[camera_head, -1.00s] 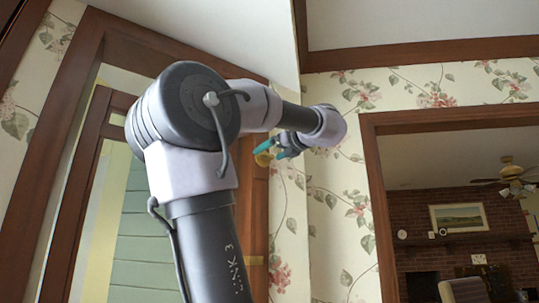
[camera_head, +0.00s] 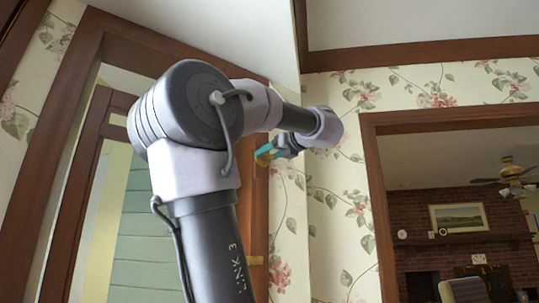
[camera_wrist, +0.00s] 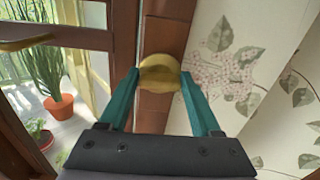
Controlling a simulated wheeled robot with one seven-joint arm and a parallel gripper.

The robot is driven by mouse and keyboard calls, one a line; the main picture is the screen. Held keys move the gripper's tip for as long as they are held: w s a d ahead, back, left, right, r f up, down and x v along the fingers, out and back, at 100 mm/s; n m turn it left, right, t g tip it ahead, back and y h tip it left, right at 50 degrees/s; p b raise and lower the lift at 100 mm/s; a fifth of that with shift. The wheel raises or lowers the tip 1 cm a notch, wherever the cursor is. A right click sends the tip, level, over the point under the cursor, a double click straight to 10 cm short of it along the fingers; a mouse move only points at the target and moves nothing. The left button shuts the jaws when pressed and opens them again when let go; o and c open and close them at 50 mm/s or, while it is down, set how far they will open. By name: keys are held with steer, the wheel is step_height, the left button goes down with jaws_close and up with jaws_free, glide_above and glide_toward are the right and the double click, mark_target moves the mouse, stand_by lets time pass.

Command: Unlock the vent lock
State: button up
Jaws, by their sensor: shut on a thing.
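The vent lock appears as a round brass knob (camera_wrist: 160,65) on the brown wooden frame, in the upper middle of the wrist view. In the head view a small part of the brass knob (camera_head: 262,158) shows beside my fingertips. My gripper (camera_wrist: 159,77) has one teal finger on each side of the knob and is shut on it. In the head view my gripper (camera_head: 268,152) is small and seen partly edge-on at the wooden frame. The back of the knob and its mounting are hidden.
A brass handle (camera_wrist: 25,43) juts in at the wrist view's left edge, before glass panes. Potted plants (camera_wrist: 60,105) stand beyond the glass. Floral wallpaper (camera_wrist: 240,70) lies right of the frame. A brass fitting (camera_head: 251,260) sits lower on the woodwork. A doorway opens at right.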

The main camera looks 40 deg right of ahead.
steer(key=n, duration=1.2)
steer(key=shift+a+f+n, duration=0.2)
steer(key=shift+a+n, duration=0.05)
steer(key=shift+n, duration=0.15)
steer(key=n, duration=0.5)
steer(key=shift+f, duration=0.1)
steer(key=o, duration=1.4)
steer(key=s, duration=1)
steer(key=shift+s+a, duration=0.35)
steer(key=shift+a, duration=0.05)
